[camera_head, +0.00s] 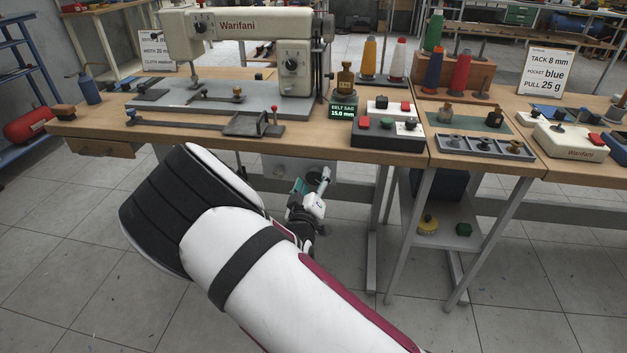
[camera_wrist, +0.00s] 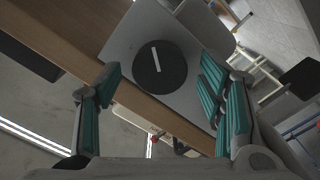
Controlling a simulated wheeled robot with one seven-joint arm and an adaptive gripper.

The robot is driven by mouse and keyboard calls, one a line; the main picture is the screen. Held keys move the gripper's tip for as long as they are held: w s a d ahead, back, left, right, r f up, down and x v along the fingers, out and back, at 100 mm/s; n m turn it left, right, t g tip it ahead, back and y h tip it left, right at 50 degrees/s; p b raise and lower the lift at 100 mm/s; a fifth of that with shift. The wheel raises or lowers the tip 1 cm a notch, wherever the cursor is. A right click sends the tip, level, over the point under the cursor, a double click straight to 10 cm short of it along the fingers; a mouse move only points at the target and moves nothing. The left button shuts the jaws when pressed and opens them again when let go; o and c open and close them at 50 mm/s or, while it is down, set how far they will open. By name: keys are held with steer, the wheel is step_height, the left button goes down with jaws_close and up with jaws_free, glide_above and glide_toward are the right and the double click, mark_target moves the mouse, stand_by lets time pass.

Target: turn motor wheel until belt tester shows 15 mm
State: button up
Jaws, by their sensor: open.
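The belt tester (camera_head: 342,110) stands on the table beside the sewing machine (camera_head: 250,45), and its green display reads "BELT SAG 15.0 mm". In the wrist view, a dark round wheel (camera_wrist: 165,72) with a white index line sits on a grey plate (camera_wrist: 122,42); I take it for the motor wheel. My gripper (camera_head: 322,182) is below the table's front edge. It also shows in the wrist view (camera_wrist: 160,78), with its teal-padded fingers spread apart to either side of the wheel and nothing between them. I cannot tell how far the wheel is from the fingertips.
A control box (camera_head: 388,128) with red and black buttons stands at the table's right end. A grey box (camera_head: 287,168) hangs under the table near my gripper. Table legs (camera_head: 380,225) stand to the right of my gripper. The tiled floor in front is clear.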

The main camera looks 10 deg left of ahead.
steer(key=s, duration=1.1)
steer(key=shift+a, duration=0.2)
steer(key=shift+s, duration=0.1)
steer(key=w+d+r+m+g, duration=0.2)
steer(key=d+m+g, duration=0.3)
steer(key=g, duration=0.2)
steer(key=s+d+r+m+g+y, duration=0.1)
steer(key=s+d+r+g+y, duration=0.4)
steer(key=s+r, duration=0.5)
steer(key=s+d+r+m+g+h, duration=0.1)
steer(key=s+d+r+g, duration=0.15)
steer(key=s+d, duration=0.55)
steer(key=s+d+r+g+h, duration=0.15)
steer(key=s+d+r, duration=0.25)
steer(key=s, duration=0.7)
steer(key=s+d+r+m+g+h, duration=0.1)
steer(key=s+d+r+h, duration=0.15)
steer(key=s+d, duration=0.55)
step_height(320, 180, up, 24)
steer(key=s+a+t+p, duration=0.1)
steer(key=s+t+p, duration=0.1)
steer(key=p, duration=2)
steer(key=shift+a+r+t+y, duration=0.2)
steer(key=shift+t+y, duration=0.1)
steer(key=shift+t, duration=0.3)
